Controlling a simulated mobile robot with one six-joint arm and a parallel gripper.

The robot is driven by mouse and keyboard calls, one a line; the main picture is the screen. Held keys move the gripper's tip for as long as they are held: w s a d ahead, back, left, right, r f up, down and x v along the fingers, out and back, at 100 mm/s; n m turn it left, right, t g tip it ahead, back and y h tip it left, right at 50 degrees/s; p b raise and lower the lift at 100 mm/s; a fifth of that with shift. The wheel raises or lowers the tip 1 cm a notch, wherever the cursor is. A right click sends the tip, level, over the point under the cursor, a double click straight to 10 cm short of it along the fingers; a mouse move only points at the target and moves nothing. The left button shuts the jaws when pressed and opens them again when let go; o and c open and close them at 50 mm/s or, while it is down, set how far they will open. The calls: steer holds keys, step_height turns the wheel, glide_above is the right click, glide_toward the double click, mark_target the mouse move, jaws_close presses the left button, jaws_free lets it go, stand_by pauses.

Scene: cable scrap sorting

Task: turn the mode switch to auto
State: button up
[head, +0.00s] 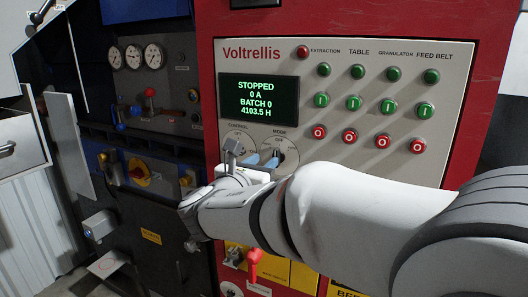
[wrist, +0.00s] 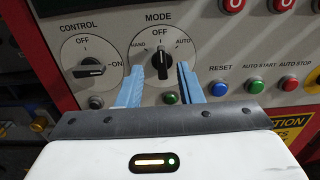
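The mode switch (wrist: 162,58) is a round pale dial with a black handle, labelled HAND, OFF and AUTO. Its handle stands upright, in line with OFF at the top. In the head view its dial (head: 289,153) is partly hidden behind my gripper (head: 263,159). In the wrist view my gripper (wrist: 162,72) has its two blue fingers apart, one on each side of the handle. Gaps show between the handle and both fingers. Whether the fingertips reach the handle's depth is hard to tell.
The control switch (wrist: 90,69) is close on the left, its handle level towards ON. Reset (wrist: 218,88), auto start (wrist: 255,86) and auto stop (wrist: 289,84) buttons are to the right. The screen (head: 259,99) reads STOPPED. A red handle (head: 254,262) sits below.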

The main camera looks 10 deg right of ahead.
mark_target(275, 152)
steer(key=p+x, duration=0.1)
steer(key=x, duration=0.5)
steer(key=shift+w+d, duration=0.15)
jaws_close()
